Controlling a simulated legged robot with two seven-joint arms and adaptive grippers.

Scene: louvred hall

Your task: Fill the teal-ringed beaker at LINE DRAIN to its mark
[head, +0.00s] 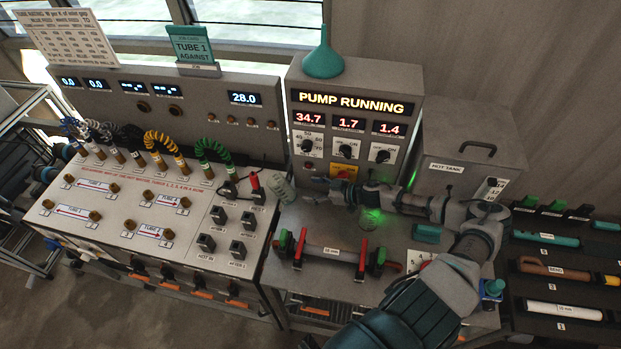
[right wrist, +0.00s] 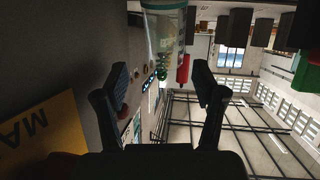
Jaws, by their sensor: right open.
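My right gripper (head: 318,184) reaches leftward across the front of the pump unit. It also shows in the right wrist view (right wrist: 163,88), with its two fingers apart and nothing between them. A clear beaker (head: 282,190) stands to the left of the fingertips in the head view, by the rear edge of the bench. In the right wrist view a clear vessel with a teal ring (right wrist: 166,38) lies ahead of the gap between the fingers, apart from them. Its fill mark and level cannot be read. No LINE DRAIN label is legible. My left gripper is out of view.
The pump unit (head: 402,82) reads PUMP RUNNING, with a teal funnel (head: 323,60) on top. A red valve lever (head: 254,181) is left of the beaker. The hot tank (head: 460,140) stands right.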

